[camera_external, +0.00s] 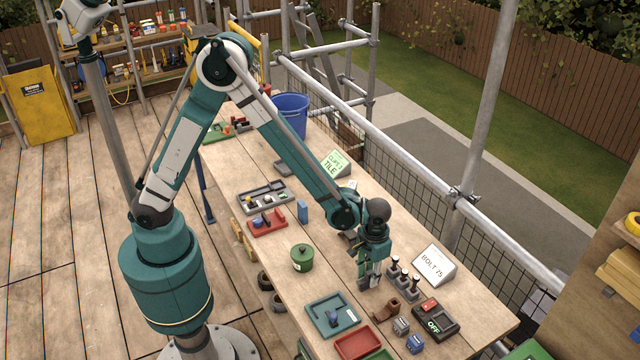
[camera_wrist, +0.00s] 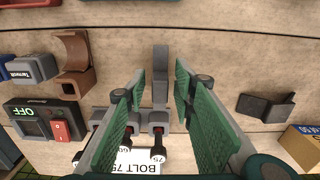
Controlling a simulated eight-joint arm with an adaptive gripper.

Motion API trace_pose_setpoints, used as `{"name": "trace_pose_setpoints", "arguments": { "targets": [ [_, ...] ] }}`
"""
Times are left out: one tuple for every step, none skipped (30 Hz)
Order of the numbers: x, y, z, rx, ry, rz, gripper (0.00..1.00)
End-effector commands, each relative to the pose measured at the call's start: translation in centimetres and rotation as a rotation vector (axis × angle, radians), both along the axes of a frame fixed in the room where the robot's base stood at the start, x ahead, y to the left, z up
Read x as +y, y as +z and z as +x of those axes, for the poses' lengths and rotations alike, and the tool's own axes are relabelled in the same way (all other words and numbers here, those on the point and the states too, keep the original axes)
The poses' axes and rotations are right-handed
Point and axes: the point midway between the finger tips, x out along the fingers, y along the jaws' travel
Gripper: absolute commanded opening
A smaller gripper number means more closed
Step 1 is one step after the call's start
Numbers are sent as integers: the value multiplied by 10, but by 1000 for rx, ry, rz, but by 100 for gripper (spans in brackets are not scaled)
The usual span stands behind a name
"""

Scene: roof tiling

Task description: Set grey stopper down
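A narrow grey block, which looks like the grey stopper (camera_wrist: 160,75), lies between the fingers of my gripper (camera_wrist: 160,95) in the wrist view. A gap of wooden table shows on each side of it, so the green-padded fingers are open and apart from it. Its lower end in the picture meets or overlaps the grey bolt rack (camera_wrist: 128,120); I cannot tell if they touch. In the external view my gripper (camera_external: 369,284) points down low over the table, just left of the bolt rack (camera_external: 402,280). The stopper is not clearly distinguishable there.
The "BOLT 75" sign (camera_external: 434,265) stands behind the rack. A brown curved piece (camera_wrist: 75,65), a small grey box (camera_wrist: 30,68) and an "OFF" switch box (camera_wrist: 45,120) lie close by. A dark grey bracket (camera_wrist: 265,106) lies to the right in the wrist view. A green pot (camera_external: 302,258) stands left of my gripper.

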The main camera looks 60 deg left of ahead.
Motion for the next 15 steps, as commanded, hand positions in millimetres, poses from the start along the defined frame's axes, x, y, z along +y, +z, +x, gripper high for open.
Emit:
{"name": "trace_pose_setpoints", "arguments": {
  "targets": [
    [0, 4, 0, 0, 0, 0, 26],
    [0, 6, 0, 0, 0, 0, 26],
    [0, 9, 0, 0, 0, 0, 26],
    [0, 12, 0, 0, 0, 0, 26],
    [0, 14, 0, 0, 0, 0, 26],
    [0, 18, 0, 0, 0, 0, 26],
    [0, 21, 0, 0, 0, 0, 26],
    [0, 25, 0, 0, 0, 0, 26],
    [0, 30, 0, 0, 0, 0, 26],
    [0, 34, -1, 0, 0, 0, 26],
    [0, 38, -1, 0, 0, 0, 26],
    [0, 43, 0, 0, 0, 0, 26],
    [0, 47, 0, 0, 0, 0, 26],
    [0, 52, 0, 0, 0, 0, 26],
    [0, 57, -1, 0, 0, 0, 26]
  ]
}}
